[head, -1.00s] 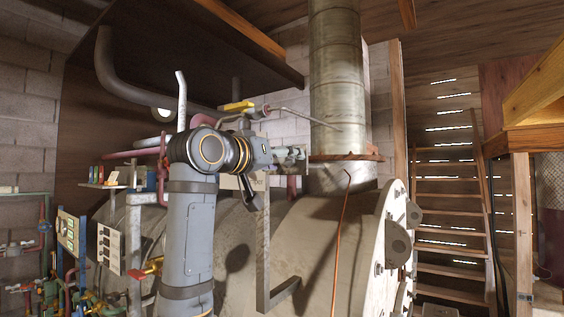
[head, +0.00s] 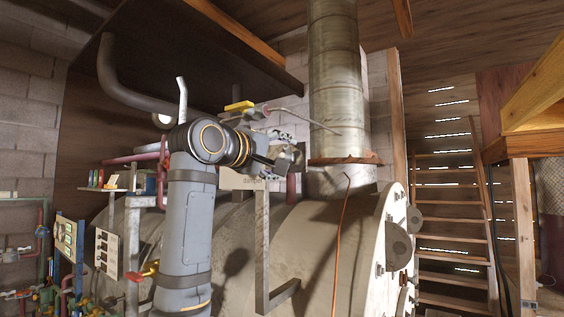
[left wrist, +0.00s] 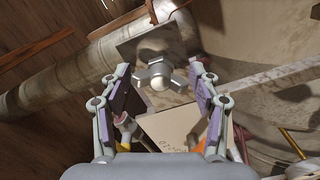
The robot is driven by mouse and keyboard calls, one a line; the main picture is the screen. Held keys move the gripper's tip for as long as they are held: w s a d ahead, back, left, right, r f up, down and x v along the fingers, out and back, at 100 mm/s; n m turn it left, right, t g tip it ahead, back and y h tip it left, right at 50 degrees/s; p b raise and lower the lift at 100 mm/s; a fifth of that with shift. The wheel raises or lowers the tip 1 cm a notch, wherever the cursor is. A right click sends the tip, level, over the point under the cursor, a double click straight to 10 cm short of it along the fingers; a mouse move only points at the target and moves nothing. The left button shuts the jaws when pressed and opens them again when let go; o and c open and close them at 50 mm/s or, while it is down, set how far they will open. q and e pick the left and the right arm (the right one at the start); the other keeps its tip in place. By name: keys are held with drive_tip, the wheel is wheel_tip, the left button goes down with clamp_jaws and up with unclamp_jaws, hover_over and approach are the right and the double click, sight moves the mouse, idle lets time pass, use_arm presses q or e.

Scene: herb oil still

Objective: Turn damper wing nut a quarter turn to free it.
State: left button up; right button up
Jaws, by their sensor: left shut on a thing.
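The damper wing nut (left wrist: 158,77) is a grey metal piece with a rounded hub and wings, in the left wrist view. It sits in front of a dark flat plate (left wrist: 140,44). In the head view, my left gripper (head: 284,158) is beside the bracket left of the flue pipe (head: 336,95). The nut is hard to make out there behind the fingers. A pale label plate (head: 238,180) is below the gripper. My right gripper is not in view.
A large rounded still body (head: 330,225) fills the space below and behind the arm. A yellow-handled valve (head: 239,106) and a thin rod are just above the gripper. An upright metal bracket (head: 262,245) stands below it. Wooden stairs (head: 447,210) are at the right.

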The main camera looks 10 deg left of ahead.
use_arm(q)
drive_tip(key=n+b, duration=0.1)
drive_tip(key=n, duration=0.3)
drive_tip(key=shift+f, duration=0.1)
drive_tip(key=shift+n+b, duration=0.3)
drive_tip(key=shift+n, duration=1.1)
drive_tip(key=o, duration=1.1)
drive_tip(key=shift+a, duration=0.1)
